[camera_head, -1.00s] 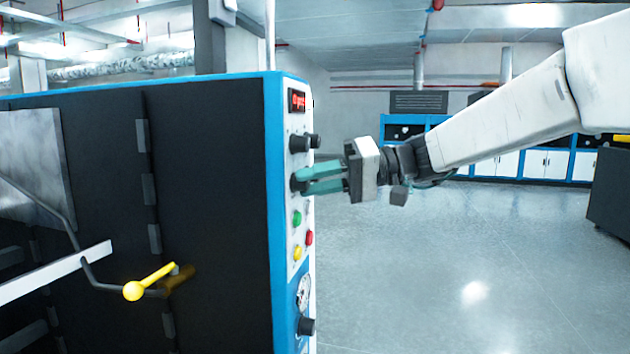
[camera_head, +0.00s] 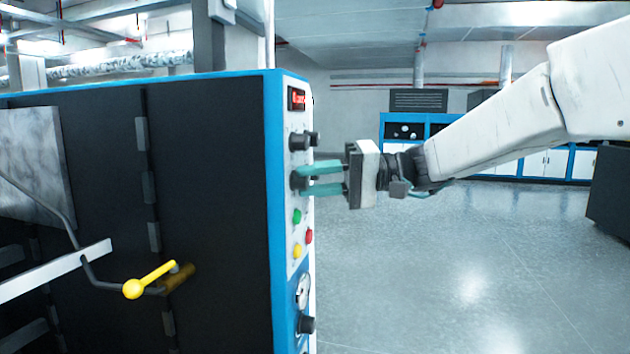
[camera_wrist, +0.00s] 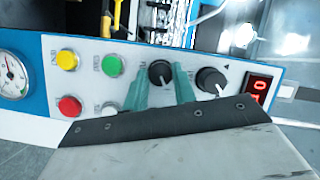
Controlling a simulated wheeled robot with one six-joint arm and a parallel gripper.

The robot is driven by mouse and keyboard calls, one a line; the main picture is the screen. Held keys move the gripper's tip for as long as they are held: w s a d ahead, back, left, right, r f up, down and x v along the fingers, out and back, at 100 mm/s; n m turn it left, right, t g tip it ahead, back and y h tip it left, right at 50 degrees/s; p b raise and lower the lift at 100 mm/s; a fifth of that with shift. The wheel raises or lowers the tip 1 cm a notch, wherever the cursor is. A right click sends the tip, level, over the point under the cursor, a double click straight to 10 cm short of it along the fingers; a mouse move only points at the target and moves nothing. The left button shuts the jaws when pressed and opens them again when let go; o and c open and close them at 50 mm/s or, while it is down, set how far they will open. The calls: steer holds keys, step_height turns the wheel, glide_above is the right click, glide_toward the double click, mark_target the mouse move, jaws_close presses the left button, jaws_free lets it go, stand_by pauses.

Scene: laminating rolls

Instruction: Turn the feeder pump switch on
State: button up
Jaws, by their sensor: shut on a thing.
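The control panel (camera_head: 292,215) is on the narrow end face of the machine. Two black knobs sit one above the other below its red display. My gripper (camera_head: 306,180) reaches in from the right with its teal fingers on either side of the lower black knob (camera_head: 297,181), shut on it. The wrist view shows this knob (camera_wrist: 160,71) between the fingertips, with a light pointer mark on its face. The upper black knob (camera_head: 300,142) is free and also shows in the wrist view (camera_wrist: 210,80). I cannot read which label belongs to the feeder pump switch.
Below the held knob are a green button (camera_head: 297,216), a red button (camera_head: 309,236) and a yellow button (camera_head: 297,251). A gauge (camera_wrist: 14,77) is lower on the panel. The floor to the right is open.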

steer(key=o, duration=1)
steer(key=d, duration=0.7)
steer(key=shift+w+d+r, duration=0.2)
steer(key=shift+d+r, duration=0.15)
steer(key=shift+d, duration=0.05)
steer(key=s+d+f+m+h, duration=0.2)
steer(key=s+f+h, duration=0.2)
steer(key=s+f, duration=0.25)
steer(key=s+d+f+m+h, duration=0.2)
steer(key=s+f+m+h, duration=0.1)
steer(key=s+f+h, duration=0.4)
steer(key=s+d+f+h, duration=0.2)
steer(key=s+d, duration=0.1)
steer(key=s, duration=0.2)
steer(key=s+d+f+t+h, duration=0.1)
steer(key=s+d+f+h, duration=0.1)
steer(key=s+d+f, duration=0.1)
steer(key=s+d+f+t+h, duration=0.1)
steer(key=s+d+f+h, duration=0.1)
steer(key=s+d, duration=0.2)
steer(key=shift+s+d+f+n, duration=0.1)
steer(key=shift+s+d+n, duration=0.1)
steer(key=shift+s, duration=0.55)
steer(key=shift+s+d+f+n, duration=0.1)
steer(key=shift+s+d, duration=0.05)
steer(key=shift+s, duration=0.55)
